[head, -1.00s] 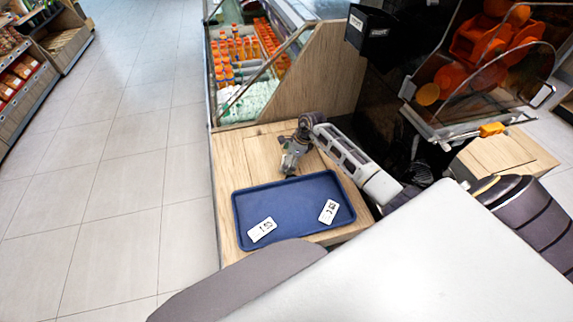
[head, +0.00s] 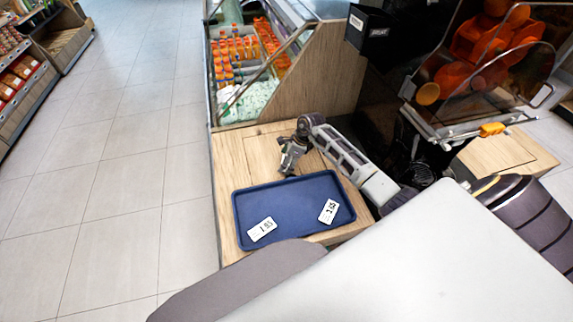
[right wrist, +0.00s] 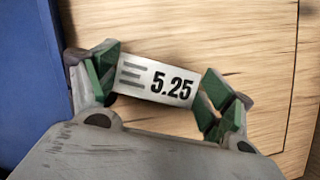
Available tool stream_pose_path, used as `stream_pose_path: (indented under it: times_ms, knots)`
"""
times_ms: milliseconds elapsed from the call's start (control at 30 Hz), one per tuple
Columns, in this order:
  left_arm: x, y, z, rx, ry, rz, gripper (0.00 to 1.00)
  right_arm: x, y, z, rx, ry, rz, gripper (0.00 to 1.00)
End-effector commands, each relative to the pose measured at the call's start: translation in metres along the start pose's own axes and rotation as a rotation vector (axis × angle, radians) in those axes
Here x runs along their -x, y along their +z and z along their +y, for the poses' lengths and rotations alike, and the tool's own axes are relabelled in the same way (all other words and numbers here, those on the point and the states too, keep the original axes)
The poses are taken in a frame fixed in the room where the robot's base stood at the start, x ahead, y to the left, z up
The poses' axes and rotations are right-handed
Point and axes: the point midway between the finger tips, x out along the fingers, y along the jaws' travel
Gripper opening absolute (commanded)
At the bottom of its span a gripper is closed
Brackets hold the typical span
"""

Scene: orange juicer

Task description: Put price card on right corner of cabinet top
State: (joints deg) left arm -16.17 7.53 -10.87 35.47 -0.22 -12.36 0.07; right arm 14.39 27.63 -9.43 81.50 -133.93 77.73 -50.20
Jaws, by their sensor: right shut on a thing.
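My right gripper (head: 289,168) hangs low over the wooden cabinet top (head: 230,165), just behind the blue tray. In the right wrist view the right gripper (right wrist: 160,80) is shut on a white price card (right wrist: 158,78) printed 5.25, with one finger at each end of it. Bare wood shows behind the card; I cannot tell whether the card touches it. In the head view the held card is not clearly visible. My left gripper is not in view.
The blue tray (head: 290,215) lies on the near part of the cabinet top, holding two white price cards (head: 262,229) (head: 328,211). A refrigerated bottle display (head: 238,60) with a wooden side panel (head: 320,75) stands behind. An orange juicer (head: 490,50) is at right.

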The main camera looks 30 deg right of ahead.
Motion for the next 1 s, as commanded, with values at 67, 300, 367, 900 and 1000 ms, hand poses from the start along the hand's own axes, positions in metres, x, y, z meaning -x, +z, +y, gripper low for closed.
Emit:
stream_pose_path:
  times_ms: [67,300,367,900,1000]
  knots:
    - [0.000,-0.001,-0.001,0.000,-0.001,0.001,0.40,0.000,0.000,0.000,0.000,0.000,0.000,0.58]
    - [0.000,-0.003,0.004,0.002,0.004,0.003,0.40,0.002,0.001,0.000,0.001,-0.001,0.000,0.58]
    - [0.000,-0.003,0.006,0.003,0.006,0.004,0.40,0.004,0.002,-0.001,0.001,-0.002,0.000,0.58]
    - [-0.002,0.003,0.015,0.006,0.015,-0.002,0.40,0.063,0.025,-0.002,0.003,-0.004,0.001,0.58]
    - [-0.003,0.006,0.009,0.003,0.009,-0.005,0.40,0.074,0.030,-0.001,0.002,-0.003,0.000,0.58]
